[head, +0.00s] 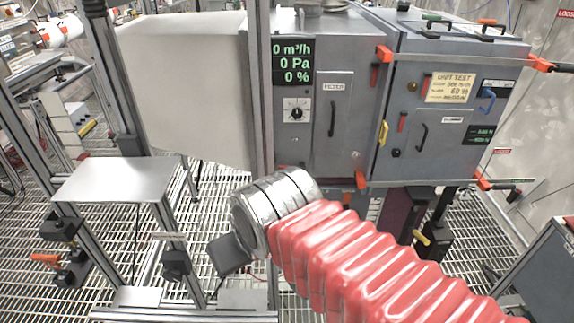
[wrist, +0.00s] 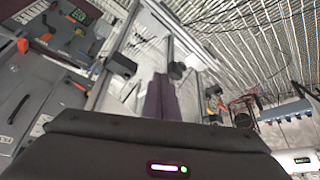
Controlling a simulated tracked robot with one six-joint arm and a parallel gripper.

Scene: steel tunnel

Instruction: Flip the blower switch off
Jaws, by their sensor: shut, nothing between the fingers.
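A grey cabinet (head: 350,60) stands at the centre of the head view. A display (head: 293,62) on it reads 0 m³/h, 0 Pa and 0 %. Below the display is a pale plate with a black knob (head: 296,112). I see no readable blower label, so I cannot tell which control is the blower switch. My gripper (head: 229,254) is a dark block beyond the silver cuff of my red-sleeved arm, below and left of the knob and apart from it. In the wrist view, my gripper's dark fingers (wrist: 160,96) are together and empty.
A second grey cabinet (head: 440,100) with handles and orange corner clamps adjoins on the right. A metal shelf (head: 115,180) and upright frame posts stand at the left. A large white box (head: 185,85) is behind them. The floor is metal grating.

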